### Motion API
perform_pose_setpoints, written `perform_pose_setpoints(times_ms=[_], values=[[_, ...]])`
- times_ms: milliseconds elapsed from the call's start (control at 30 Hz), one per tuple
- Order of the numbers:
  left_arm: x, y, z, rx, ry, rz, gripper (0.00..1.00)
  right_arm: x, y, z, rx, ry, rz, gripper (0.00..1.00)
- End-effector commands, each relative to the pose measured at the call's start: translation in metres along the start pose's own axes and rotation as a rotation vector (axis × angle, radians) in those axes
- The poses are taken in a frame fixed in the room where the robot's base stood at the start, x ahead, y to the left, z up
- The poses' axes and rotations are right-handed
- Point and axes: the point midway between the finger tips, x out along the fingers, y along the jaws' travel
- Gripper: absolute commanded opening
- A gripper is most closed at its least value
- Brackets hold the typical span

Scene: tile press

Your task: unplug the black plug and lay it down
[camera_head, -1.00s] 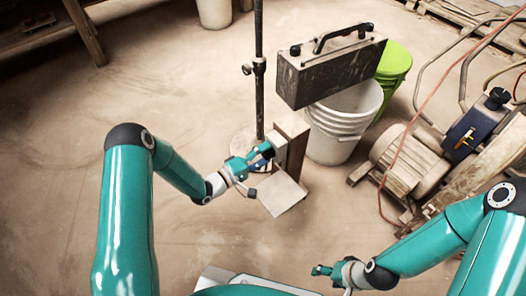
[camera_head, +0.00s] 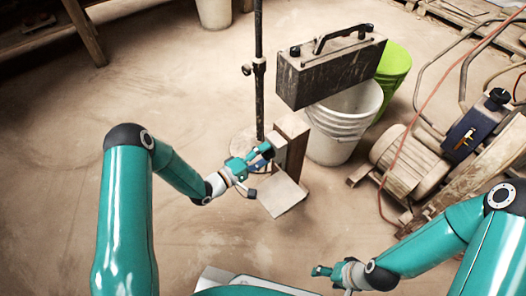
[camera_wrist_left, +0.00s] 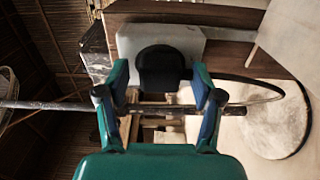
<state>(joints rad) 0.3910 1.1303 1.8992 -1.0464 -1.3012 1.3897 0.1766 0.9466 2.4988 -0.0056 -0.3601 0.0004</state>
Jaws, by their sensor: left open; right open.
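The black plug (camera_wrist_left: 160,68) sits against the pale grey socket box (camera_wrist_left: 205,48) in the left wrist view, so it looks plugged in. In the head view the socket box (camera_head: 277,141) is on the side of an upright wooden board (camera_head: 296,146), and the plug is largely hidden by my gripper. My left gripper (camera_head: 262,161) is open right in front of the socket. In the left wrist view its fingers (camera_wrist_left: 160,82) stand on both sides of the plug with gaps visible. My right gripper (camera_head: 322,271) is open and empty, low in the head view, far from the plug.
A pale shelf (camera_head: 282,195) juts out below the socket. A dark metal pole (camera_head: 259,90) stands close behind. A dark case (camera_head: 332,70) is above a white bucket (camera_head: 343,135), beside a green bucket (camera_head: 393,68). A motor machine (camera_head: 410,160) is at right. Floor at left is clear.

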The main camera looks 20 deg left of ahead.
Motion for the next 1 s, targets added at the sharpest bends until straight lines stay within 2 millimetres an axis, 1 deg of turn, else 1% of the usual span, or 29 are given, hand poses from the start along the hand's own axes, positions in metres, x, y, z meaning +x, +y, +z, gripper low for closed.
perform_pose_setpoints(times_ms=[367, 600, 767, 1000], values=[[0.0001, 0.0, 0.0001, 0.0, 0.0, 0.0, 0.67, 0.0019, 0.0007, 0.0, 0.0, 0.0, 0.0, 0.66], [0.0001, -0.0001, 0.0001, 0.0, 0.0, 0.0, 0.27, 0.0019, 0.0007, 0.0, 0.0, 0.0, 0.0, 0.66], [0.0002, -0.0001, 0.0001, 0.0, 0.0, 0.0, 0.0, 0.0019, 0.0007, 0.0, 0.0, 0.0, 0.0, 0.66], [-0.0007, 0.0001, 0.0, 0.0, 0.0, 0.0, 0.0, 0.0017, 0.0006, 0.0, 0.0, 0.0, 0.0, 0.66]])
